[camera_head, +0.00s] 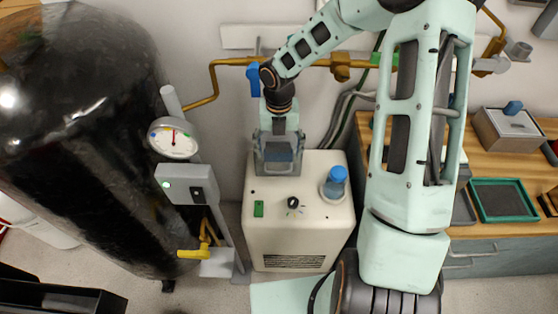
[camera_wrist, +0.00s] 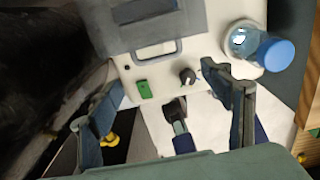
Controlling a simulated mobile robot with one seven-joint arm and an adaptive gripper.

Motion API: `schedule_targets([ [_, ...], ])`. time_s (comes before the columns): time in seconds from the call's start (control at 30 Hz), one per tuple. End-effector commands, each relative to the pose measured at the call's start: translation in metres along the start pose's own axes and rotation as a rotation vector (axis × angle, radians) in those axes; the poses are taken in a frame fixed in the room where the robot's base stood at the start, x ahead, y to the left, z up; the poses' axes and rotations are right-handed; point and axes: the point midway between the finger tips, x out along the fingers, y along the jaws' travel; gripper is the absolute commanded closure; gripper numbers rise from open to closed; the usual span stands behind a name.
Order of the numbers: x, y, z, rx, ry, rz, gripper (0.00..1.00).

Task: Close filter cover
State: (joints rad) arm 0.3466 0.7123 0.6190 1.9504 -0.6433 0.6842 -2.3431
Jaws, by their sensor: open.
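The grey, see-through filter cover (camera_head: 278,168) is at the back left of the top of a white machine (camera_head: 300,225). In the wrist view the cover (camera_wrist: 188,22) fills the top middle, with a dark window and a handle loop (camera_wrist: 158,52) at its front edge. I cannot tell how far it is tilted. My gripper (camera_head: 278,135) is above the cover, pointing down, and hides part of it in the head view.
On the machine's top are a green switch (camera_head: 258,209), a black knob (camera_head: 293,202) and a blue-capped glass bowl (camera_head: 335,183). A large black tank (camera_head: 85,130) with a gauge (camera_head: 173,139) stands left. Brass pipes run behind. A wooden counter (camera_head: 545,125) is right.

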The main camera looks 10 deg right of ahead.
Motion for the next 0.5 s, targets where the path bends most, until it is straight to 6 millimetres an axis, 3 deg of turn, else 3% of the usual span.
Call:
schedule_targets([
  [0.2, -0.03, -0.001, 0.0, 0.001, -0.001, 0.0, 0.28],
  [0.5, -0.037, 0.0, -0.001, -0.001, 0.001, 0.0, 0.28],
])
